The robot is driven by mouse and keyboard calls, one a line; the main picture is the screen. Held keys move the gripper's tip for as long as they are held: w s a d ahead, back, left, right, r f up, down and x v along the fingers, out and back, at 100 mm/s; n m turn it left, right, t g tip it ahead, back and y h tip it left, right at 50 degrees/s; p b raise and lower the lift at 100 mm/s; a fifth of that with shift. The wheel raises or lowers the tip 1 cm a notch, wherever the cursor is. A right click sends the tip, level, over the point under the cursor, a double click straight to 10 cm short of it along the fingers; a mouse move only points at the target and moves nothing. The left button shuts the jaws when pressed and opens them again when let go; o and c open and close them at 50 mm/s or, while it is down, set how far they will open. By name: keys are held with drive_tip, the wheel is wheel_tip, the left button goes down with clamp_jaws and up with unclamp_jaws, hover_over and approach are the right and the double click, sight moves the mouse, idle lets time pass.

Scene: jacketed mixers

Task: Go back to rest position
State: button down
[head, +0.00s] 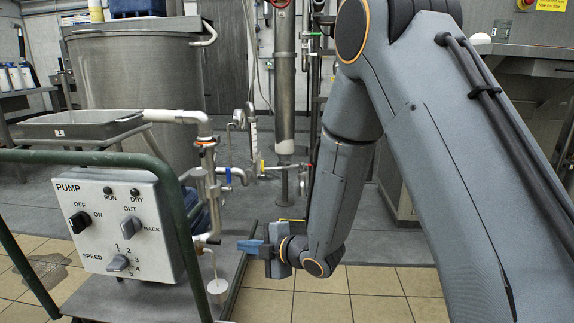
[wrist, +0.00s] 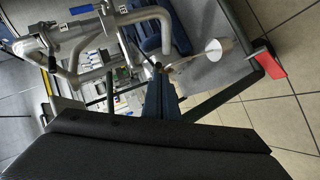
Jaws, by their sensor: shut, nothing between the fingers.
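My gripper (head: 250,246) is at the lower middle of the head view, at the end of my bent arm. Its blue-grey fingers point left toward the pump cart and are shut with nothing between them. In the wrist view the closed fingers (wrist: 160,98) point up the picture, toward the cart's pipework. The pump control box (head: 118,225) with its black and grey knobs faces me on the left of the head view. The gripper is to the right of this box and apart from it.
A green cart frame (head: 170,190) carries the box and a grey tray (head: 82,124). White and steel pipes (head: 205,160) with a blue-handled valve (head: 228,176) stand behind it. Tiled floor (head: 375,295) is clear at right.

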drive_tip(key=s+d+r+m+g+h, duration=0.2)
drive_tip(key=s+d+r+m+h, duration=0.5)
drive_tip(key=s+m, duration=0.35)
drive_tip(key=s+d+r+m+g+h, duration=0.1)
drive_tip(key=s+r+m+g, duration=0.15)
drive_tip(key=s, duration=0.55)
drive_tip(key=s+d+r+m+g, duration=0.2)
drive_tip(key=s+m, duration=0.1)
drive_tip(key=s, duration=0.5)
drive_tip(key=s+d+r+m+g+h, duration=0.1)
drive_tip(key=s+r+m+g, duration=0.15)
drive_tip(key=s, duration=0.55)
drive_tip(key=d+r+m+h+p, duration=0.1)
drive_tip(key=d+r+m+p, duration=0.2)
drive_tip(key=d+r+p, duration=0.7)
drive_tip(key=d+r+m+t+p, duration=0.1)
drive_tip(key=d+r+m+p, duration=0.2)
drive_tip(key=d+r+p, duration=0.7)
wheel_tip(320, 180, up, 4)
drive_tip(key=p, duration=1.5)
drive_tip(key=shift+r+h, duration=0.15)
drive_tip(key=shift+h, duration=0.25)
